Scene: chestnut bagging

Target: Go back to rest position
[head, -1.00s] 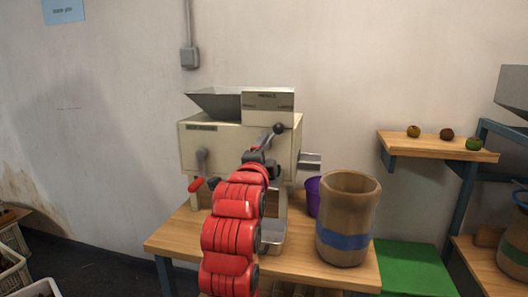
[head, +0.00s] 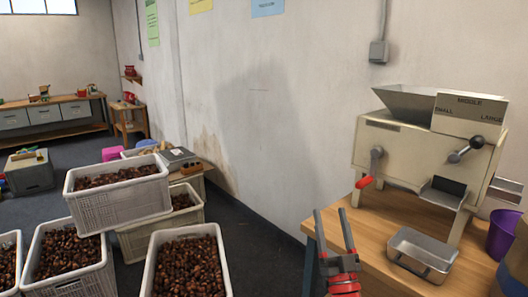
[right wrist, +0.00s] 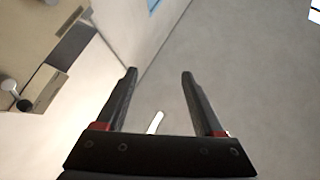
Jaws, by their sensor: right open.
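My right gripper (head: 333,232) is at the lower middle of the head view, its two fingers pointing up and apart, with nothing between them. It is in front of the left edge of the wooden table (head: 385,250). The right wrist view shows the same open, empty fingers (right wrist: 158,75) against wall and ceiling. The cream sorting machine (head: 425,150) stands on the table to the right, apart from the gripper. Its lever with a black knob (head: 466,148) is on the front. My left gripper is not in view.
White crates of chestnuts (head: 118,190) fill the left foreground, some stacked. A metal tray (head: 422,250) sits below the machine's chute. A purple cup (head: 502,234) and part of a barrel (head: 514,265) are at the right edge. Dark floor (head: 255,235) lies clear between crates and table.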

